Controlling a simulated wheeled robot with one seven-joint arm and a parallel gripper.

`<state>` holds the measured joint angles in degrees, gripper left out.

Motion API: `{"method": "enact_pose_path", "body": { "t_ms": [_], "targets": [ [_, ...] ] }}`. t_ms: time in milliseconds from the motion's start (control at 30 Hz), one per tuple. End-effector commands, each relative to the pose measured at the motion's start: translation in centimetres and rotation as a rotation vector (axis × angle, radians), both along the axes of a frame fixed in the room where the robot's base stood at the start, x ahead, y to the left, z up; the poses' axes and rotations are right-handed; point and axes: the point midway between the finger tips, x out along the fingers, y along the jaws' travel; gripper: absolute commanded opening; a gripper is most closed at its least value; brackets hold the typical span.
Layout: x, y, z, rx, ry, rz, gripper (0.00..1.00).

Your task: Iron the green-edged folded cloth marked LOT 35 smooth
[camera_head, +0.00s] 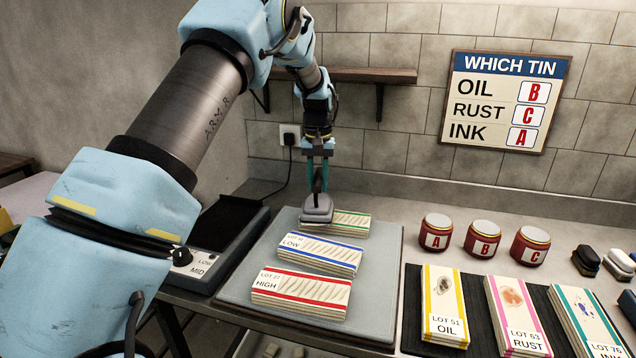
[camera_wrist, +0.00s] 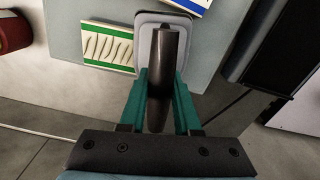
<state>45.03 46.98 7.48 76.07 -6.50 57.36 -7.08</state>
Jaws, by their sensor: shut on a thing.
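The green-edged folded cloth (camera_head: 350,224) lies at the back of the grey board, with wrinkle lines on its uncovered right part. Its left end, where a label would be, is hidden by the iron. The wrist view also shows the wrinkled cloth (camera_wrist: 107,47) beside the iron. The small grey iron (camera_head: 316,209) is over the cloth's left end; I cannot tell whether it presses on it. My gripper (camera_head: 318,187) is shut on the iron's upright dark handle (camera_wrist: 161,85), its teal fingers on either side.
A blue-edged LOW cloth (camera_head: 320,254) and red-edged HIGH cloth (camera_head: 302,292), both wrinkled, lie nearer on the board (camera_head: 372,300). A dial unit (camera_head: 195,268), its setting unclear, stands left. Red tins (camera_head: 484,240) and stained cloths (camera_head: 515,315) are right. A shelf (camera_head: 360,75) hangs behind.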

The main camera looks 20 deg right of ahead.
Motion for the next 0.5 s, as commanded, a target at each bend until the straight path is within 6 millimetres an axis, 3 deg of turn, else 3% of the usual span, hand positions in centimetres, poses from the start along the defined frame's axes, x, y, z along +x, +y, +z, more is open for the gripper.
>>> {"method": "enact_pose_path", "body": {
  "t_ms": [500],
  "targets": [
    [0.09, -0.05, -0.29, -0.003, -0.003, 0.000, 0.00]
  ]
}}
